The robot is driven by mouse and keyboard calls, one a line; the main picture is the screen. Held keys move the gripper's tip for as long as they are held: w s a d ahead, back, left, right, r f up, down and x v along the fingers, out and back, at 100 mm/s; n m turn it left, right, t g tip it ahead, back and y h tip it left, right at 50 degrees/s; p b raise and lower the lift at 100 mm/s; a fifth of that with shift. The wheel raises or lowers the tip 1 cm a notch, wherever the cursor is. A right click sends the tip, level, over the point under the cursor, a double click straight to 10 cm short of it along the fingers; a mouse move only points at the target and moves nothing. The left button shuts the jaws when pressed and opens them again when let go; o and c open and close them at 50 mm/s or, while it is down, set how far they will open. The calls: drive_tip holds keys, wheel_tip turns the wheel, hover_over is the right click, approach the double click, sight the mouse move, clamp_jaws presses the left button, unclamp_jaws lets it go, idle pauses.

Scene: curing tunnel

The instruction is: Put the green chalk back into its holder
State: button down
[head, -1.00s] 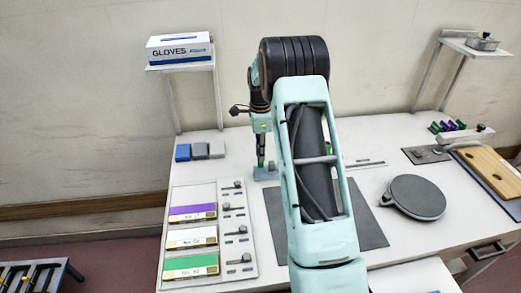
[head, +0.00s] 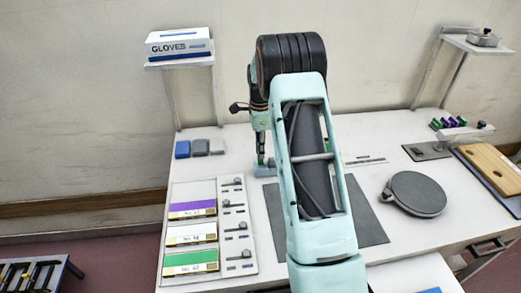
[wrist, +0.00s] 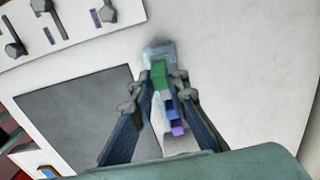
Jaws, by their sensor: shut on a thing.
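The green chalk (wrist: 159,75) shows in the wrist view as a short green piece between the tips of my gripper (wrist: 160,84). My gripper is shut on it. In the head view my gripper (head: 261,160) points down over a small pale blue-grey holder (head: 266,171) on the table. In the wrist view the holder (wrist: 158,52) lies under and around the chalk. Blue (wrist: 169,107) and purple (wrist: 178,128) pieces line up behind the green one. I cannot tell whether the chalk's lower end touches the holder.
A dark mat (head: 375,225) lies beside the holder, partly behind my arm. A panel (head: 252,262) with purple, white and green boxes is at left. Small blue and grey blocks (head: 183,149) stand behind it. A round dark disc (head: 417,193) is at right.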

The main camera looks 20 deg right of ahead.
drive_tip(key=shift+f, duration=0.15)
idle(0.4)
drive_tip(key=shift+f+b, duration=0.7)
drive_tip(key=shift+f, duration=0.2)
drive_tip(key=shift+f, duration=0.1)
drive_tip(key=c, duration=1.8)
unclamp_jaws()
drive_tip(key=shift+r+p, duration=2.05)
drive_tip(key=shift+r, duration=1.5)
